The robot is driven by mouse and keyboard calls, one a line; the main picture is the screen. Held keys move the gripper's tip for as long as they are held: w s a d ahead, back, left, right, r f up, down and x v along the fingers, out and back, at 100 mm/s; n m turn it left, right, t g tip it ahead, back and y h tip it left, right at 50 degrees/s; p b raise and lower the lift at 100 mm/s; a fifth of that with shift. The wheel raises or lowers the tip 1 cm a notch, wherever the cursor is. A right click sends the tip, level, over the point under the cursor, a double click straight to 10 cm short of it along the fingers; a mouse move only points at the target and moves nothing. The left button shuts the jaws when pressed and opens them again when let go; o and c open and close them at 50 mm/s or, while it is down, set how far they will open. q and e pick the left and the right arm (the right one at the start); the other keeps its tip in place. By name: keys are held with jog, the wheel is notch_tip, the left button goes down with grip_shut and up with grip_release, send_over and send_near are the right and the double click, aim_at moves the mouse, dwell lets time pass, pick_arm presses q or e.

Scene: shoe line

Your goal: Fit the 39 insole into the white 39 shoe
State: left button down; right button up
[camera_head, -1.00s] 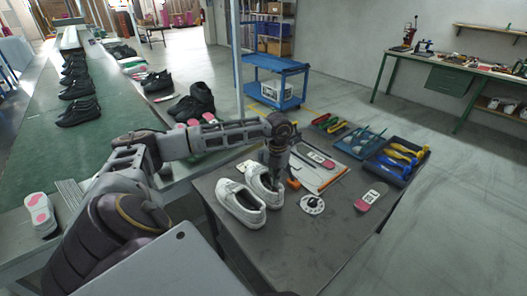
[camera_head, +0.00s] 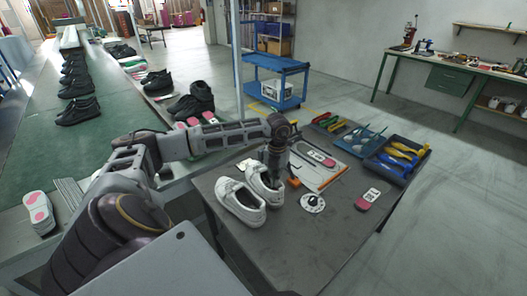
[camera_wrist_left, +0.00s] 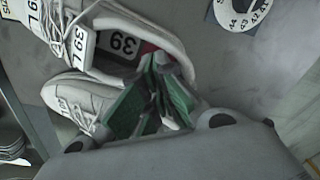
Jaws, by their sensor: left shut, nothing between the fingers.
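A pair of white shoes stands on the dark table, the left one (camera_head: 238,208) beside the right one (camera_head: 268,198). My left gripper (camera_head: 275,178) points down at the opening of the right one. In the left wrist view the green-padded fingers (camera_wrist_left: 157,65) are shut and empty at that shoe's opening (camera_wrist_left: 178,40). An insole (camera_wrist_left: 122,43) marked 39, with a little red showing, lies inside the shoe; its far end is hidden. A tag (camera_wrist_left: 80,40) reading 39 L is on the shoe. My right gripper is not in view.
A pink insole with a label (camera_head: 367,200) lies at the table's right, and another (camera_head: 321,158) lies on a board. A round size dial (camera_head: 313,203) is near the shoes. A blue tray (camera_head: 360,143) and a dark tray of tools (camera_head: 397,160) stand behind. The front table is clear.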

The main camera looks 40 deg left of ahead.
pick_arm(q)
jog(key=shift+w+a+f+b, duration=0.1)
jog(key=shift+a+f+b, duration=0.1)
jog(key=shift+f+b, duration=0.8)
jog(key=shift+a+f+b, duration=0.2)
jog(key=shift+f+b, duration=0.4)
jog(key=shift+f, duration=0.8)
dwell(0.9)
dwell(0.6)
notch_tip(320, 180, up, 11)
jog(key=p, duration=0.6)
jog(key=shift+p, duration=0.4)
dwell(0.9)
dwell(0.7)
